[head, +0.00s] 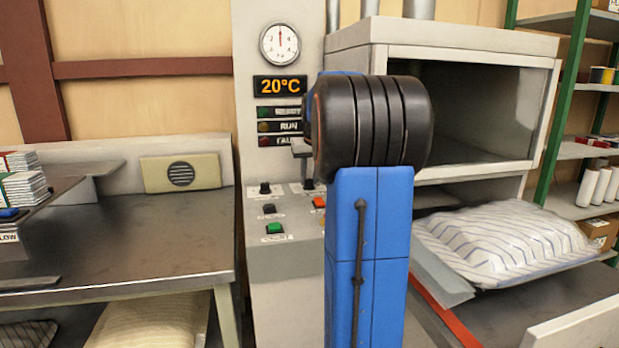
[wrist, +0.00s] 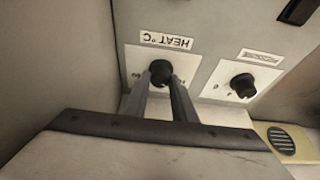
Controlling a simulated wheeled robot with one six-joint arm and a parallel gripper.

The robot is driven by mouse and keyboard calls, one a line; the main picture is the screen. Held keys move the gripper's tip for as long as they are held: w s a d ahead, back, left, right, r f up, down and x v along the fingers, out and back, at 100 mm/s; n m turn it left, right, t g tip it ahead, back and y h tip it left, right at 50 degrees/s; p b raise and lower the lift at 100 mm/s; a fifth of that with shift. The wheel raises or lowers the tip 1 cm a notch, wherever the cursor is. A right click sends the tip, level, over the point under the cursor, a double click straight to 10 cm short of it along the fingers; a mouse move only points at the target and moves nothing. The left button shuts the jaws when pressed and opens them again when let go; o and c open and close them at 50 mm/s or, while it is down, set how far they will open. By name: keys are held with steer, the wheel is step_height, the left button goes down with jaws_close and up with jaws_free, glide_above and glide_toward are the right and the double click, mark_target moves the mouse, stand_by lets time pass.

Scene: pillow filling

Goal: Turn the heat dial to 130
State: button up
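The heat dial (wrist: 160,72) is a black round knob on a white plate, with a "HEAT °C" label that appears upside down in the wrist view. My gripper (wrist: 162,84) has its two grey fingers apart, with the tips at the dial, one on each side. I cannot tell whether they press on it. In the head view the heat dial (head: 308,185) is partly visible beside my arm, which hides most of the gripper. The orange display (head: 280,86) reads 20°C. The dial's pointer and scale numbers are too small to read.
A second black knob (wrist: 243,85) sits beside the heat dial. Green (head: 274,229) and red (head: 319,203) buttons are on the same sloping panel. A metal table (head: 150,245) stands at left. A striped pillow (head: 510,240) lies at right below an open chamber (head: 465,110).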

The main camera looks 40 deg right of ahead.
steer(key=c, duration=0.4)
steer(key=shift+m, duration=0.3)
steer(key=m+g, duration=0.1)
steer(key=m, duration=0.1)
steer(key=m+h, duration=0.1)
steer(key=m, duration=0.2)
steer(key=shift+w+a+m+g+h, duration=0.2)
steer(key=shift+m+g+h, duration=0.1)
steer(key=shift+g, duration=0.1)
steer(key=m+g, duration=0.1)
steer(key=m, duration=0.1)
steer(key=m+g, duration=0.1)
steer(key=m, duration=0.2)
steer(key=shift+w, duration=0.15)
steer(key=shift+m, duration=0.4)
steer(key=o, duration=1)
